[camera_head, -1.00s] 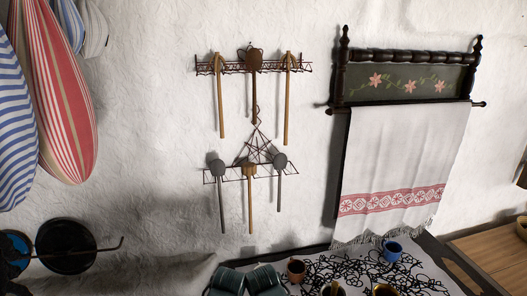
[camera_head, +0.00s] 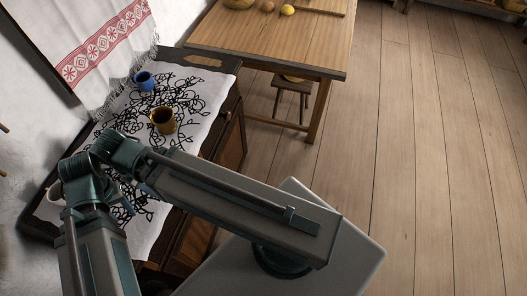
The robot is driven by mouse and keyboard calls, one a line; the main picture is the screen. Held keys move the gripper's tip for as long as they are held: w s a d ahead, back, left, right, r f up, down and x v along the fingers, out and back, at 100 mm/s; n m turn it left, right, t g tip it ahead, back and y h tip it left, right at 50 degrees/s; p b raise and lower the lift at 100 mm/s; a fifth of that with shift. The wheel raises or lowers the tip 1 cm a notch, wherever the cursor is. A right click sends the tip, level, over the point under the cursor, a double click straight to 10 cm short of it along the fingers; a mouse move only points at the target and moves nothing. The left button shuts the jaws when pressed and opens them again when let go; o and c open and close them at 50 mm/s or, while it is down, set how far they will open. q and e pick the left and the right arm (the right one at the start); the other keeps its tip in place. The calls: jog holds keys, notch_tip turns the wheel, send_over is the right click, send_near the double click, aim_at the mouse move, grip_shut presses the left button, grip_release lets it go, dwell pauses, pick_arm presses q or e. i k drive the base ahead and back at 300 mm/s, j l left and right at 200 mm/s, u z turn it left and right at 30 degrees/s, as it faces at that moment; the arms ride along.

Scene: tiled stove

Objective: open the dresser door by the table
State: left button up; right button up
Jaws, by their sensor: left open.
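The dresser (camera_head: 210,67) is a dark wooden cabinet against the wall, with a white, black-patterned cloth on top. Its front faces right. The dresser door by the table (camera_head: 232,146) is a brown panel on the far part of that front, seen at a steep angle, and it looks shut. The wooden table (camera_head: 270,40) stands just beyond it. My left arm crosses in front of the dresser's near part and hides much of it. My left gripper is open, but its fingers are hard to make out at the low left. My right gripper is not in view.
A blue mug (camera_head: 145,81), a golden mug (camera_head: 163,120) and a pale cup (camera_head: 57,193) stand on the dresser. A small stool (camera_head: 292,88) is under the table. The plank floor (camera_head: 430,150) to the right is clear.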

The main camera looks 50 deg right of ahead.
aim_at(229, 153)
jog(key=z, duration=0.5)
jog(key=l+z, duration=0.15)
jog(key=z, duration=0.3)
jog(key=l+z, duration=0.1)
jog(key=z, duration=0.4)
